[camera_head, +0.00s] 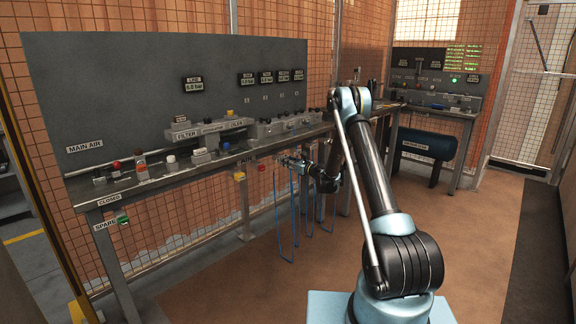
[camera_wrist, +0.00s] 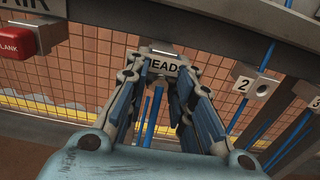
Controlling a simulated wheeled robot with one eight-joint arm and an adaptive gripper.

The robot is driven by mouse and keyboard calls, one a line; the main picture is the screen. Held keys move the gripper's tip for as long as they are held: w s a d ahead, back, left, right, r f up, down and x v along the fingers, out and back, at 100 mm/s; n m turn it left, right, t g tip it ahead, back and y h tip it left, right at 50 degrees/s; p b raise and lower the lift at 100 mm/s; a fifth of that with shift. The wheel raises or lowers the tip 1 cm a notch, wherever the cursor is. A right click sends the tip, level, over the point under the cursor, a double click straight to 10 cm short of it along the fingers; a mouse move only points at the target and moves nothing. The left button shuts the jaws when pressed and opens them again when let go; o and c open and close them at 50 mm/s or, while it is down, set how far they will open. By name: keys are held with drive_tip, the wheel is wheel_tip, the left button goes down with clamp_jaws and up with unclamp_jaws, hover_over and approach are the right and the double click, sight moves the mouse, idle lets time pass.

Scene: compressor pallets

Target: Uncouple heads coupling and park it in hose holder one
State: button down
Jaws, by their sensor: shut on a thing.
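My gripper (camera_wrist: 161,72) reaches forward in the wrist view, its two fingers on either side of the block labelled HEADS (camera_wrist: 163,65). It is shut on the heads coupling, whose body is mostly hidden between the fingers. Blue hose (camera_wrist: 154,113) hangs below, seen between the fingers. I cannot tell whether the coupling is still seated. In the head view my gripper (camera_head: 284,161) is small, under the bench's front edge. Right of it in the wrist view are holder block 2 (camera_wrist: 244,83), with an open hole, and block 3 (camera_wrist: 315,104). Holder one is not identifiable.
A red BLANK block (camera_wrist: 16,37) is at the wrist view's upper left. The long bench (camera_head: 200,170) carries a filter and valves. Blue hose loops (camera_head: 281,225) hang beneath it. A blue tank (camera_head: 427,143) stands farther back. The brown floor (camera_head: 230,285) in front is clear.

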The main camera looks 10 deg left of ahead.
drive_tip(key=shift+w, duration=0.1)
drive_tip(key=c, duration=1.3)
unclamp_jaws()
drive_tip(key=shift+a, duration=0.1)
drive_tip(key=v, duration=1.2)
